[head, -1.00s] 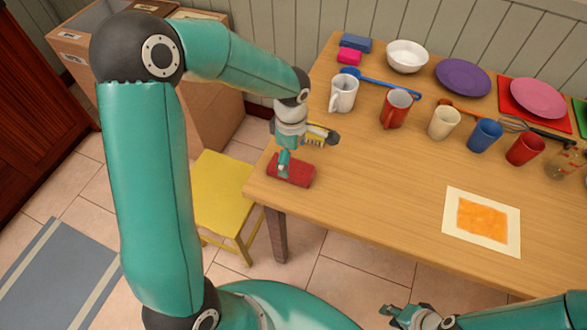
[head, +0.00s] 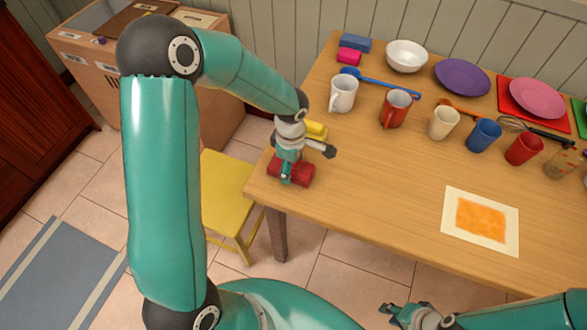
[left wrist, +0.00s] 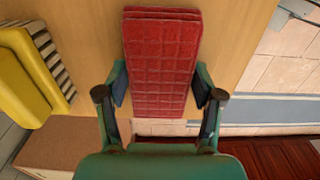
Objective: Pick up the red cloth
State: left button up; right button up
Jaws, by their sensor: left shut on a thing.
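The red cloth (head: 303,174) is a small folded block at the near left corner of the wooden table. In the left wrist view the cloth (left wrist: 161,60) shows a grid pattern and lies lengthwise between the fingers. My left gripper (head: 287,176) is down at the cloth, and its fingers (left wrist: 160,95) are shut on the cloth's two long sides. The cloth appears to be still on the table top. My right gripper (head: 400,312) is at the bottom of the head view, away from the cloth; its finger gap is not clear.
A yellow brush (head: 316,130) lies just behind my left gripper; it also shows in the left wrist view (left wrist: 25,85). A white mug (head: 343,93) and a red mug (head: 396,108) stand further back. A yellow stool (head: 226,190) is beside the table.

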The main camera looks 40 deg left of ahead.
pick_arm(q)
jog(key=shift+r, duration=0.15)
notch_tip(320, 180, up, 20)
dwell(0.6)
